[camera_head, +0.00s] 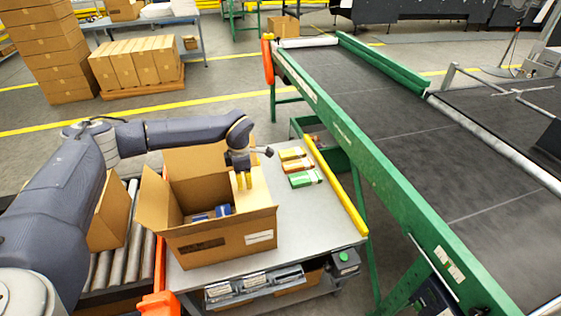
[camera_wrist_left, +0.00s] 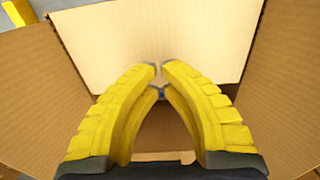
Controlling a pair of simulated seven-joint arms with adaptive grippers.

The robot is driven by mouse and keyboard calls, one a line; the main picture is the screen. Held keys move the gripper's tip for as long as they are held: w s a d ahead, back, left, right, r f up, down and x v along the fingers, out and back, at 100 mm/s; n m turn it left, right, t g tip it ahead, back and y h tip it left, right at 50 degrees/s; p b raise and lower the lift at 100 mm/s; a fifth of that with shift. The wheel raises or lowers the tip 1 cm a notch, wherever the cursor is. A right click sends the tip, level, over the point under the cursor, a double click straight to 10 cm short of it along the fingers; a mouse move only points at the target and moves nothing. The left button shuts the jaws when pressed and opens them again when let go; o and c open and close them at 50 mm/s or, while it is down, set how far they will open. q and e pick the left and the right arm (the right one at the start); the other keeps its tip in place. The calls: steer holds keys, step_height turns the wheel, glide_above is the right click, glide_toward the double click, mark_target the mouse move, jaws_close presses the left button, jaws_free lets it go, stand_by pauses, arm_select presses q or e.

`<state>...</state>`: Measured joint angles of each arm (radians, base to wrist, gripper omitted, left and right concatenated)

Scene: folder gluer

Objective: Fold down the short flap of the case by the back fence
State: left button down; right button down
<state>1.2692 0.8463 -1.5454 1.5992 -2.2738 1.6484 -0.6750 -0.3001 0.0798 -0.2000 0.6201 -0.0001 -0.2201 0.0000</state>
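An open brown case (camera_head: 225,241) stands on the grey table, with blue items (camera_head: 222,210) inside it. One flap (camera_head: 155,203) stands up at its left and a tan flap (camera_head: 195,159) stands up at its back. My left gripper (camera_head: 244,186) points down over the case's right-hand side. In the left wrist view its yellow fingers (camera_wrist_left: 159,68) nearly meet, with nothing held between them. A pale cardboard panel (camera_wrist_left: 160,35) lies beyond the tips, with brown flaps at left (camera_wrist_left: 40,100) and right (camera_wrist_left: 280,95). Contact with the cardboard cannot be told. My right gripper is out of view.
Several small cartons (camera_head: 298,167) lie on the table right of the case. A yellow rail (camera_head: 336,186) runs along the table's right side, beside the green-framed conveyor (camera_head: 370,150). A roller track (camera_head: 118,250) lies left of the table. Small bins (camera_head: 253,283) sit below the front edge.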

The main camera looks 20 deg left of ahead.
arm_select(q)
step_height(320, 180, up, 9)
stand_by(0.7)
steer(key=shift+f, duration=0.15)
stand_by(0.5)
